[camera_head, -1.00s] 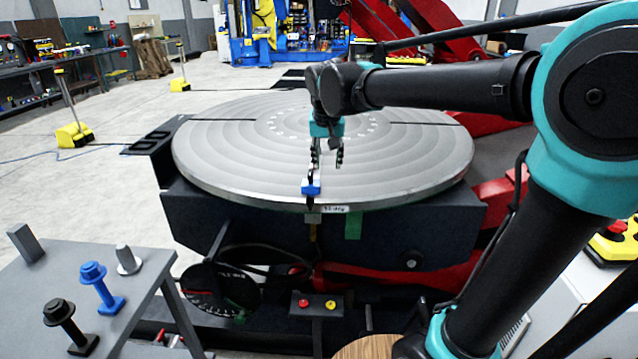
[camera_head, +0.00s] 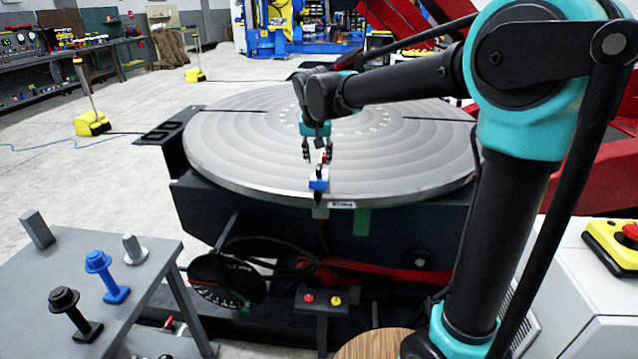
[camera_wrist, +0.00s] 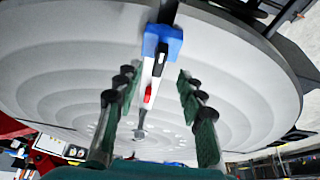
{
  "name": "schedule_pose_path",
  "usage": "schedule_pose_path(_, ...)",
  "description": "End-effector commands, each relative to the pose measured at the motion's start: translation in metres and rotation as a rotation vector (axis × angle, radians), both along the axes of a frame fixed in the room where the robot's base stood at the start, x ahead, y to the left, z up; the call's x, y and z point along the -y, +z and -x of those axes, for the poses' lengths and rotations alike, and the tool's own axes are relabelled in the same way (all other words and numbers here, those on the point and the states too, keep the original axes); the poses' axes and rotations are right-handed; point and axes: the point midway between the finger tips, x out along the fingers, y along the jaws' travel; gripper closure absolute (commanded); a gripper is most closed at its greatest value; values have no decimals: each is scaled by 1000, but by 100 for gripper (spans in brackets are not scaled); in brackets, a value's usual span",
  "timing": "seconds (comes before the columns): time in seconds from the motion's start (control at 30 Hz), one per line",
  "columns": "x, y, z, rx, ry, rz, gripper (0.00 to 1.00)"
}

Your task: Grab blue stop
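A blue block (camera_head: 319,185) sits at the near rim of the round grey turntable (camera_head: 232,165). A narrow white, red and black bar extends from it toward the disc's middle. My gripper (camera_head: 317,156) is open and empty above the disc, just beyond the block. In the wrist view, the blue block (camera_wrist: 162,42) lies ahead of my gripper (camera_wrist: 156,92), and its bar shows between the two spread fingers; contact cannot be told. A separate blue flanged post on a foot (camera_head: 100,275) stands on the grey side table. I cannot tell which blue piece is called the stop.
The grey side table (camera_head: 150,268) also holds a black post (camera_head: 70,316), a grey post (camera_head: 134,250) and a grey block (camera_head: 37,230). A small box with red and yellow buttons (camera_head: 321,300) stands below the disc. A white cabinet (camera_head: 560,280) is at right.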

Motion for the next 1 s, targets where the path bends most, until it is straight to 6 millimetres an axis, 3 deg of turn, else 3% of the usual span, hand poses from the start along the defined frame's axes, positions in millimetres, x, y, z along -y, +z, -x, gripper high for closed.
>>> schedule_pose_path(0.17, 0, -9, -4, 0, -1, 0, 61)
schedule_pose_path(0.5, 2, -49, -21, 0, 0, 0, 61)
schedule_pose_path(0.8, 2, -54, -23, 0, 0, 0, 61)
schedule_pose_path(1.0, 2, -54, -23, 0, 0, 0, 83)
